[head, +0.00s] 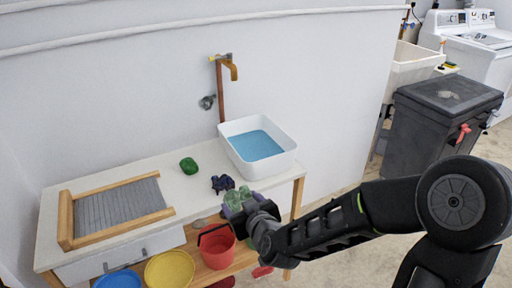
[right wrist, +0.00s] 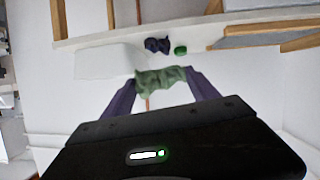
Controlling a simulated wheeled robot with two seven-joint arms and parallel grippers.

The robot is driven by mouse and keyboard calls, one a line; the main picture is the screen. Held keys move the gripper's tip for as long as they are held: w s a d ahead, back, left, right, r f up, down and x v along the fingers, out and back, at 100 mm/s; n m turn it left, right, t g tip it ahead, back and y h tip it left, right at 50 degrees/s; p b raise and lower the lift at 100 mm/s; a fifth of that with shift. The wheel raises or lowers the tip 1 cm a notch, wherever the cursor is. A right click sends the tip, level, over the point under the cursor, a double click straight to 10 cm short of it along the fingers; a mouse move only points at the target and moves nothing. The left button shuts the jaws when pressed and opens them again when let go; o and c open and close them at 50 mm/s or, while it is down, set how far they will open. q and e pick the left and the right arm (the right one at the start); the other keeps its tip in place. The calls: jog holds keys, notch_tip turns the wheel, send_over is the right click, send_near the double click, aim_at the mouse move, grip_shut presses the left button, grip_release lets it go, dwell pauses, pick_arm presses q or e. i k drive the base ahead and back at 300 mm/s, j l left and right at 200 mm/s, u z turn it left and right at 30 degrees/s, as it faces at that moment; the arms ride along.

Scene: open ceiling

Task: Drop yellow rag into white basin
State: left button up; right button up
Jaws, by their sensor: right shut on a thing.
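The white basin (head: 281,160) stands at the right end of the white table, under a tap, with blue water in it. It also shows pale at the left in the right wrist view (right wrist: 105,58). My right gripper (head: 240,202) is shut on a pale green crumpled rag (head: 238,194), in front of the table's front edge and below the basin in the picture. The rag also shows between the fingers in the right wrist view (right wrist: 162,79). I see no clearly yellow rag. My left gripper is not in view.
A bright green rag (head: 188,165) and a dark purple rag (head: 222,184) lie on the table (head: 195,190). A washboard (head: 118,207) is at the left. Red (head: 216,252), yellow (head: 170,270) and blue (head: 118,280) containers sit below. A brass tap (head: 231,68) rises behind the basin.

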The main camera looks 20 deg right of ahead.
aim_at(258, 156)
jog(key=l+u, duration=0.1)
jog(key=u, duration=0.6)
jog(key=k+l+u, duration=0.1)
jog(key=l+u, duration=0.2)
jog(key=l, duration=0.15)
jog(key=k+l+u, duration=0.15)
jog(key=l+u, duration=0.2)
jog(key=k+l+u, duration=0.3)
jog(key=l, duration=0.2)
jog(key=k+l+u, duration=0.1)
jog(key=l+u, duration=0.2)
jog(key=k+l, duration=0.55)
jog(key=k+l+u, duration=0.1)
jog(key=k+l, duration=0.4)
jog(key=l, duration=0.3)
jog(key=i+l, duration=0.2)
jog(key=i, duration=0.25)
